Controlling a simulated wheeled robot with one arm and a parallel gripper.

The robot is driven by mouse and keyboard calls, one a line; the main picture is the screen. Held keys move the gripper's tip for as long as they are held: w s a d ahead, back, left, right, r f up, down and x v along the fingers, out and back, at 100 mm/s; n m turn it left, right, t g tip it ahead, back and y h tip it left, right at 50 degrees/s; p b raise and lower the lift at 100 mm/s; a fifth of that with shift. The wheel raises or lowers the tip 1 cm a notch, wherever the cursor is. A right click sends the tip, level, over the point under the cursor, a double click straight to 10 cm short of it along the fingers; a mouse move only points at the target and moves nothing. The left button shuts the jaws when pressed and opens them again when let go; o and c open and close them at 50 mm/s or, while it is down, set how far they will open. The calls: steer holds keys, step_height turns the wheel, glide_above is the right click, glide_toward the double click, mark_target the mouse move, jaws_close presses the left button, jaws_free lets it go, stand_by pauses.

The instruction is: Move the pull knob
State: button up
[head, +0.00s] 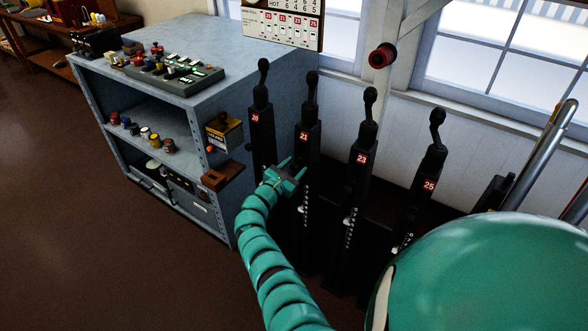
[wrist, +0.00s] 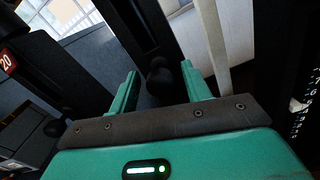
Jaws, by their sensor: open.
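My gripper (head: 294,166) is open, in front of the gap between levers 20 and 21 in the head view. In the wrist view a dark rounded knob (wrist: 158,78) shows between and beyond my two spread green fingers; neither finger visibly closes on it. Its mounting is in shadow, and I cannot tell whether it is the pull knob. In the head view my gripper and the levers hide that spot.
Black levers numbered 20 (head: 262,125), 21 (head: 307,140), 23 (head: 360,165) and 25 (head: 425,190) stand in a row close around my gripper. A grey shelf cabinet (head: 215,85) stands to the left. The brown floor (head: 70,220) at left is clear.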

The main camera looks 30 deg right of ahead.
jaws_close()
steer(key=shift+p+v, duration=0.95)
steer(key=shift+v, duration=0.25)
steer(key=shift+f, duration=0.15)
jaws_free()
steer(key=shift+a, duration=0.15)
steer(key=shift+s+a+r, duration=0.1)
steer(key=shift+a+r, duration=0.1)
steer(key=shift+a, duration=0.05)
steer(key=v, duration=1.7)
